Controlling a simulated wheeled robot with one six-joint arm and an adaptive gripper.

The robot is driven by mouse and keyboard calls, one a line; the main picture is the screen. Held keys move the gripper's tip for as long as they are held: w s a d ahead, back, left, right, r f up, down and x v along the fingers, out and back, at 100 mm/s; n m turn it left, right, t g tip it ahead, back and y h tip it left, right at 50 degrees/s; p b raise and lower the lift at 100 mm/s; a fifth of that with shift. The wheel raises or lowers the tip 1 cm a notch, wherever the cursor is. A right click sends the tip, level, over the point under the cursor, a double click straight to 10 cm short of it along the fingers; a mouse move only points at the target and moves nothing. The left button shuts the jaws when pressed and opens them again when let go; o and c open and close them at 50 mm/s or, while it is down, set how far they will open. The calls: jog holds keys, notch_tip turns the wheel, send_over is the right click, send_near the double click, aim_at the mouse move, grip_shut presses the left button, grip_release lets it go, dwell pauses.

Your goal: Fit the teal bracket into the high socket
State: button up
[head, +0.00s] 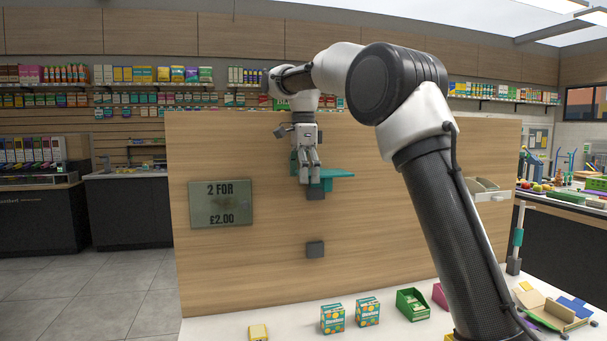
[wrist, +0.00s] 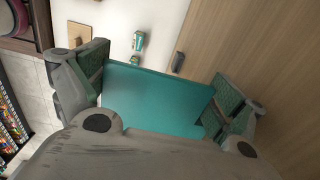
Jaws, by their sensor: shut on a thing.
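The teal bracket (head: 338,174) is a flat teal plate, held close to the upright wooden panel. It fills the space between the fingers in the wrist view (wrist: 155,95). My gripper (head: 309,178) points down and is shut on it, with one finger pad at each side of the plate (wrist: 158,98). The high socket (head: 316,194) is a small dark grey block on the panel, just below the bracket. I cannot tell whether the bracket touches it or sits in it. In the wrist view the plate seems to hide the high socket.
A lower grey socket (head: 315,250) is on the panel, also visible in the wrist view (wrist: 179,62). A "2 FOR £2.00" sign (head: 221,204) hangs to the left. Small boxes (head: 367,311), a yellow item (head: 258,332) and a green bin (head: 412,304) stand on the white counter below.

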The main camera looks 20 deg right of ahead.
jog(key=shift+f, duration=1.7)
jog(key=o, duration=0.7)
notch_tip(320, 180, up, 11)
jog(key=shift+w+f, duration=0.1)
jog(key=shift+r, duration=0.55)
